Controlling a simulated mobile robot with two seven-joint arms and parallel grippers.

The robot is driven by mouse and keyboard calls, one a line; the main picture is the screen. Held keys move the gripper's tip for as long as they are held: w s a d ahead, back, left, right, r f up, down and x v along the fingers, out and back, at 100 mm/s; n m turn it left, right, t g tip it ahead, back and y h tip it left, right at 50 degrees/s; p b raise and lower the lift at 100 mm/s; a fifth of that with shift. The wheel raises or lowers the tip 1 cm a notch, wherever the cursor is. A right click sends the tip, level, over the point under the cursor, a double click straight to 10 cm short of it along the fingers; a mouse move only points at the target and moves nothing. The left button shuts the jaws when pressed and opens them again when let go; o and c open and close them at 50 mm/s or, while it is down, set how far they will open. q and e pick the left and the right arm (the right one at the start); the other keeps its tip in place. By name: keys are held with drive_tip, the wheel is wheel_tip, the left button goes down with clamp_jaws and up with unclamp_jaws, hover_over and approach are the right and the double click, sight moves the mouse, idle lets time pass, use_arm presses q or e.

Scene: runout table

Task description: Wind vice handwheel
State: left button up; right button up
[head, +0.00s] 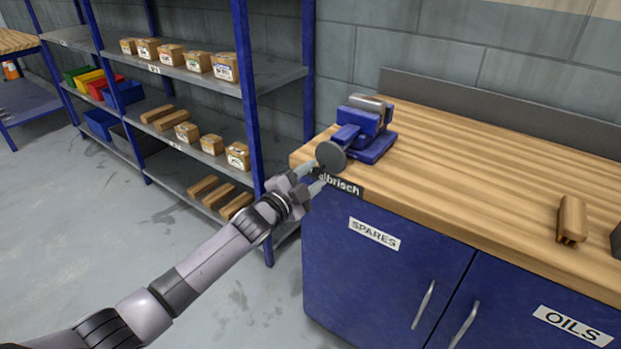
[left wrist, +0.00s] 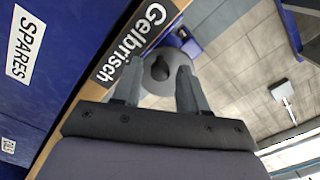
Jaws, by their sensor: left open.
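The blue vice (head: 366,128) stands on the wooden worktop near its left front corner. Its grey round handwheel (head: 331,157) faces the front edge of the bench. My left gripper (head: 316,179) is open, just in front of and below the handwheel, with its fingers pointing toward it. In the left wrist view the handwheel (left wrist: 163,70) shows beyond and between the fingers of the left gripper (left wrist: 157,88), with a dark knob or hub on it. I cannot tell whether the fingers touch the wheel. My right gripper is not in view.
The blue cabinet (head: 385,275) under the worktop (head: 450,165) has doors with handles. A wooden brush-like block (head: 572,218) lies at the right. A shelf rack (head: 245,100) with boxes and bins stands at the left. The worktop between vice and block is clear.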

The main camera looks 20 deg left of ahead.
use_arm(q)
drive_tip(key=m+b, duration=0.1)
drive_tip(key=m, duration=0.7)
drive_tip(key=shift+b, duration=0.3)
drive_tip(key=m, duration=0.2)
drive_tip(key=shift+m+b, duration=0.3)
drive_tip(key=shift+m, duration=0.1)
drive_tip(key=m, duration=0.8)
clamp_jaws()
drive_tip(key=n, duration=0.3)
drive_tip(key=shift+s+d+f, duration=0.1)
drive_tip(key=shift+s+d, duration=0.05)
drive_tip(key=shift+d, duration=0.25)
drive_tip(key=n, duration=0.1)
drive_tip(key=d+n, duration=0.1)
drive_tip(key=n, duration=0.1)
drive_tip(key=shift+s+n, duration=0.15)
drive_tip(key=shift+n, duration=0.15)
